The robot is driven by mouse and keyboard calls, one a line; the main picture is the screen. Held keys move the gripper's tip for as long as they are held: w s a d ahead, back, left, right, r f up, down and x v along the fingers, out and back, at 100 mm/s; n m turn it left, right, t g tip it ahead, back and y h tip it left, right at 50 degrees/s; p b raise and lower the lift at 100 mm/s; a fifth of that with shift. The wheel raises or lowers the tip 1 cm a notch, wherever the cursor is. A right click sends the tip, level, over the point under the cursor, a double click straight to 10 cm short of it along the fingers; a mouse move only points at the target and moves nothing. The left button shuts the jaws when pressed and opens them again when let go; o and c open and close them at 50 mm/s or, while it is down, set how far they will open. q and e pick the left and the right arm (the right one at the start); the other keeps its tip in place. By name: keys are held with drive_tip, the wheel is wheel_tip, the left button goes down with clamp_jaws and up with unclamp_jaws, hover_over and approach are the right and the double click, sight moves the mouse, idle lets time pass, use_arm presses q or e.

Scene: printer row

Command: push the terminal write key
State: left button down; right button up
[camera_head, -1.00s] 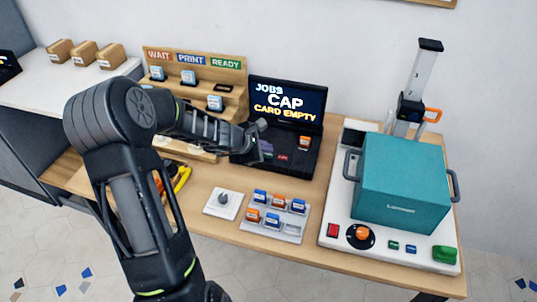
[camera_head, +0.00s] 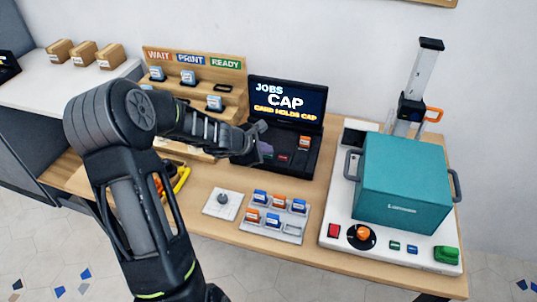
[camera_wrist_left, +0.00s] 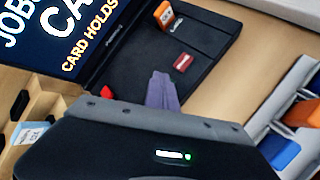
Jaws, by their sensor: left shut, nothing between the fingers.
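The black terminal (camera_head: 293,150) stands at the back of the desk; its screen (camera_head: 287,98) reads JOBS, CAP, CARD HOLDS CAP. An orange card piece (camera_head: 304,142) sits in its deck, also in the left wrist view (camera_wrist_left: 164,14). A small red key (camera_head: 283,157) is on the deck, clear in the left wrist view (camera_wrist_left: 181,62); its lettering is too small to read. My left gripper (camera_head: 266,150) is shut and empty, low over the deck left of the red key. Its purple fingertips show in the left wrist view (camera_wrist_left: 162,88). I cannot tell whether they touch the deck.
A tray (camera_head: 291,230) of blue and orange pieces and a small white plate with a knob (camera_head: 223,204) stand in front. A teal press (camera_head: 402,185) on a white base is at the right. A wooden rack (camera_head: 237,92) stands behind my left arm.

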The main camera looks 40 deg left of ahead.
sight(266, 157)
use_arm(q)
drive_tip(key=shift+r, duration=0.1)
drive_tip(key=shift+r+p, duration=0.7)
wheel_tip(266, 157, up, 5)
drive_tip(key=p, duration=0.4)
idle(0.8)
